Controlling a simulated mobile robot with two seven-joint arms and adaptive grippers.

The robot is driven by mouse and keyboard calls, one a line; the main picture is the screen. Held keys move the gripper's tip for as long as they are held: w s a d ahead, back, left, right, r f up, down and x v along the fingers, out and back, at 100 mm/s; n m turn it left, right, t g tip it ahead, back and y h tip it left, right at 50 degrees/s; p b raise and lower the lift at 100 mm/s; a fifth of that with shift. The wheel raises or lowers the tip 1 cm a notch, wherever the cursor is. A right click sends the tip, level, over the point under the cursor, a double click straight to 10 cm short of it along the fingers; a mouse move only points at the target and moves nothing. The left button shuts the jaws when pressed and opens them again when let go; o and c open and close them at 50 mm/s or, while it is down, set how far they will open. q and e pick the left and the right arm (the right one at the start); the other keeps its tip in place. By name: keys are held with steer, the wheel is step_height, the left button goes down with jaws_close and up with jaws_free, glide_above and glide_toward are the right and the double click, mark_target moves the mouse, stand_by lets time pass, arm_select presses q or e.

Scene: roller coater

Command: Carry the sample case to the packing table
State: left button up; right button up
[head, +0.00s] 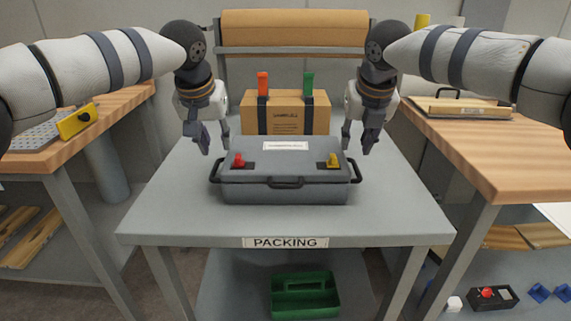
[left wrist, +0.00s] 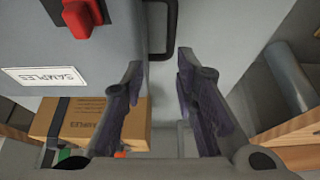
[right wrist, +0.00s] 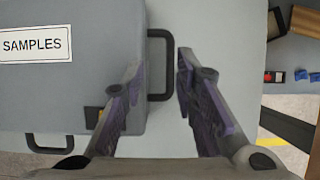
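The grey sample case (head: 284,186) lies flat on the packing table (head: 400,218), its lid shut, with red (head: 239,161) and yellow (head: 333,160) latches and a black front handle. My left gripper (head: 213,147) is open and empty above the case's left end. In the left wrist view the case's black side handle (left wrist: 171,28) is ahead of the open fingers (left wrist: 158,72). My right gripper (head: 358,146) is open and empty above the right end. In the right wrist view the other side handle (right wrist: 166,65) shows between the open fingers (right wrist: 160,62). Neither gripper visibly grips a handle.
A cardboard box (head: 287,112) with an orange and a green item stands behind the case. Wooden benches stand left (head: 60,155) and right (head: 505,150). A green tote (head: 304,296) sits on the shelf below. The tabletop in front of the case is clear.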

stand_by(0.4)
arm_select(q)
steer(key=v, duration=1.2)
arm_select(e)
steer(key=v, duration=1.2)
